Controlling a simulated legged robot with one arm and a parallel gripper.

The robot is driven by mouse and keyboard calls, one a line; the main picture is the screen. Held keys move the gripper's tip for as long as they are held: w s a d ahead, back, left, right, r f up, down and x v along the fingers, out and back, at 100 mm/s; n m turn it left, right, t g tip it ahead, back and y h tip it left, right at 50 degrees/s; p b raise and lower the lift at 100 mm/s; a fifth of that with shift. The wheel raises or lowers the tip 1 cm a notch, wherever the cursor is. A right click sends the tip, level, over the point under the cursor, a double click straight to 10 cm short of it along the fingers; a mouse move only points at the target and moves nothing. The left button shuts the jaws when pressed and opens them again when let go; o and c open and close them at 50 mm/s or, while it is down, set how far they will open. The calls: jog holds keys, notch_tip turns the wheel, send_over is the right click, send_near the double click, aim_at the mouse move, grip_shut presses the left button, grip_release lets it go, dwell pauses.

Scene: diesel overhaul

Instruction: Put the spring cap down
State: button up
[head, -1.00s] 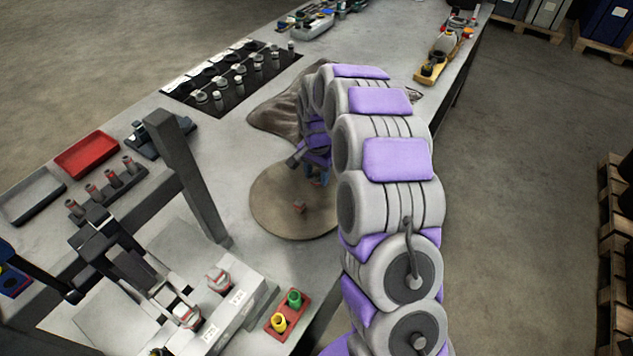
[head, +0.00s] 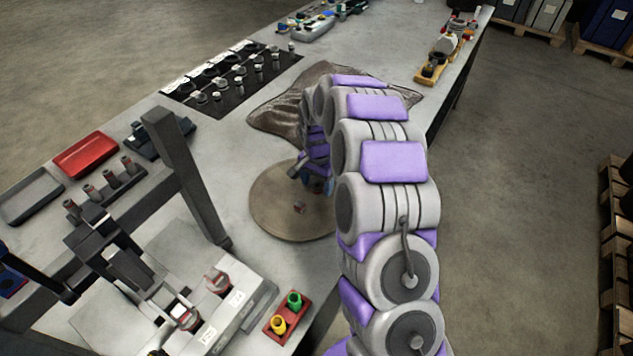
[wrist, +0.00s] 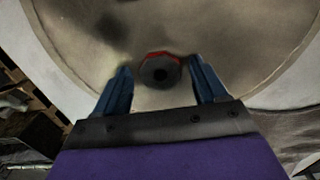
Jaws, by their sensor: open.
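The spring cap, a small dark part with a red edge and a dark centre hole, appears in the wrist view (wrist: 160,71). A small reddish part in the head view (head: 299,207), seemingly the same cap, rests on the round tan disc (head: 275,222) on the bench. My gripper (wrist: 159,66) is open. Its two blue fingers show on either side of the cap in the wrist view, with a gap at each side. In the head view my arm partly hides the gripper (head: 317,187), just behind the cap.
A crumpled brown cloth (head: 275,115) lies behind the disc. A red tray with green and yellow parts (head: 288,318) stands at the front, near a grey fixture with a dark upright post (head: 185,178). A black rack of small parts (head: 230,78) is at the back left.

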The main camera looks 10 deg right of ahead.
notch_tip(320, 180, up, 12)
jog(key=p, duration=0.3)
jog(key=s+r+n, duration=0.2)
jog(key=s+r, duration=0.4)
jog(key=s, duration=0.3)
jog(key=s+r+n+g, duration=0.1)
jog(key=s+r+n, duration=0.1)
jog(key=s, duration=1.4)
jog(key=s+r+n, duration=0.2)
jog(key=s+n, duration=0.3)
jog(key=s, duration=1.2)
jog(key=shift+s+r+g, duration=0.15)
jog(key=shift+s+g, duration=0.05)
jog(key=shift+g, duration=0.2)
